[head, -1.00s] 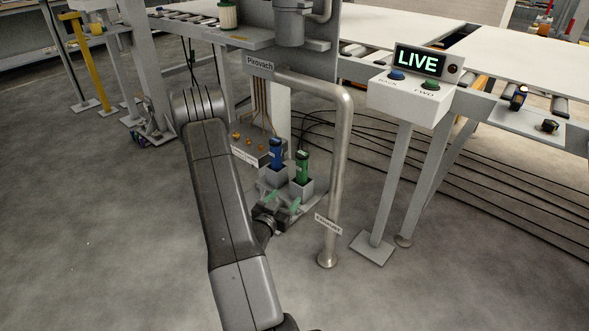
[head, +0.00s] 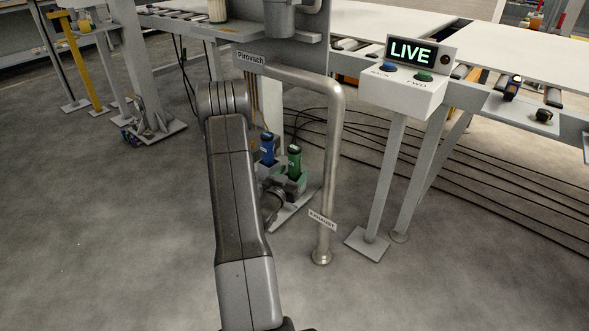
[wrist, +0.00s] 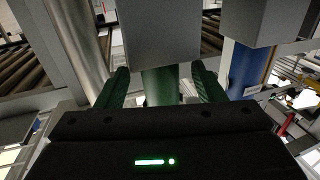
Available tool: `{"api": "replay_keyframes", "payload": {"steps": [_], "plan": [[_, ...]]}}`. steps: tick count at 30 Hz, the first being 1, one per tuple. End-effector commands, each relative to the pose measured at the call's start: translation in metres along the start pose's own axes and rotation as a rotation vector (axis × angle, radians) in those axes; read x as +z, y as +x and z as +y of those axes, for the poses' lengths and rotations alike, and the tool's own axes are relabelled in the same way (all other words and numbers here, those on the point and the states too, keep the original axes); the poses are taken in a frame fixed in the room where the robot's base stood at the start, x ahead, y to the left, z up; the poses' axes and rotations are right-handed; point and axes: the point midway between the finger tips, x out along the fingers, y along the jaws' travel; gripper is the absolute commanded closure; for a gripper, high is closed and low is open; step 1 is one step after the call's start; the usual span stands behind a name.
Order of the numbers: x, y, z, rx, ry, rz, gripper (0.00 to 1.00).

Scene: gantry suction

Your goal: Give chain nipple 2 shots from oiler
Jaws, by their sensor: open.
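Two bottle-like tools stand upright in grey holders: a blue one (head: 267,149) and a green one (head: 294,162). I cannot read which is the oiler. In the wrist view, which looks upside down, my gripper (wrist: 163,82) is open, with one dark green finger on each side of the green tool (wrist: 160,89). The grey holder (wrist: 158,35) is just beyond the fingers. I cannot tell whether the fingers touch the tool. The blue tool (wrist: 246,68) is outside the fingers, to the right. The nipple block is hidden behind my arm in the head view.
A bent exhaust pipe (head: 336,130) rises close to the right of the holders. A control box (head: 405,92) showing LIVE stands on posts further right.

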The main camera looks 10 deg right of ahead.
Motion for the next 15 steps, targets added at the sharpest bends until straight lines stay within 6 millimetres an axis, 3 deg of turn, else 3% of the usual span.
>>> {"api": "replay_keyframes", "payload": {"steps": [5, 12, 13, 15], "plan": [[0.001, 0.02, 0.001, 0.001, 0.001, 0.001, 0.38], [0.0, 0.023, 0.0, 0.0, 0.0, 0.0, 0.38], [0.0, 0.023, 0.0, 0.0, 0.0, 0.0, 0.4], [0.0, 0.023, 0.0, 0.0, 0.0, 0.0, 0.53]]}}
